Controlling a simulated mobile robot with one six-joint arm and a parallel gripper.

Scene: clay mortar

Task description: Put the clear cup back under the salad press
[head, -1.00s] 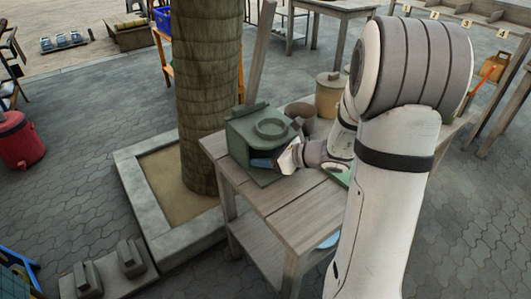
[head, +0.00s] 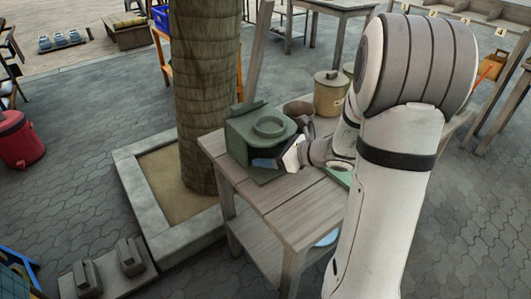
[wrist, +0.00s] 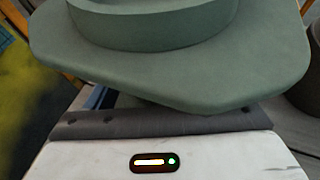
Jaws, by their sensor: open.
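The green salad press (head: 237,138) stands on the wooden table, with a round ring on its top plate. Its green top plate (wrist: 170,75) fills the upper wrist view. A pale bluish shape, probably the clear cup (head: 262,162), shows low in the press's front opening; its outline is too small to make out. My gripper (head: 278,158) is open at the front right of the press, pointing into the space under the top plate. Its fingertips are largely hidden by the press in both views. I cannot tell whether they touch the cup.
The wooden table (head: 300,205) is bare at its front. A brown bowl (head: 297,107) and a lidded tan pot (head: 331,95) stand behind the press. A tree trunk (head: 205,90) rises close to the table's left side.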

